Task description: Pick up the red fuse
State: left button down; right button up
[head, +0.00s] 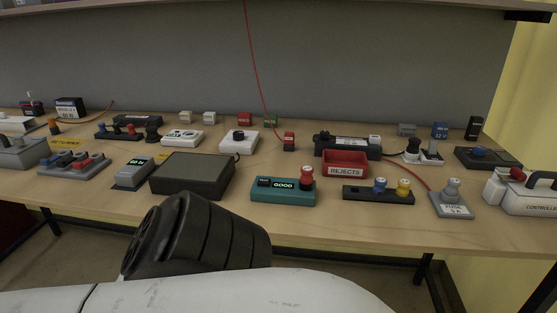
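A red knob-shaped piece (307,178), which looks like the red fuse, stands upright on the right end of a teal box (283,197) whose display reads GOOD. Similar blue (380,186) and yellow (403,188) pieces stand on a black strip (362,196) to its right. A similar grey piece (452,187) stands on a grey block with a FUSE label (456,210). Neither of my grippers shows.
A red REJECTS bin (345,164) stands behind the teal box, and a dark flat-topped box (193,175) to its left. A controller (527,192) sits at the right. A red cable (262,90) hangs from above. Bare wood (300,225) runs along the table's front.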

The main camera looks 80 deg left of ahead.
aim_at(306, 178)
jog(key=k, duration=0.5)
jog(key=u, duration=0.8)
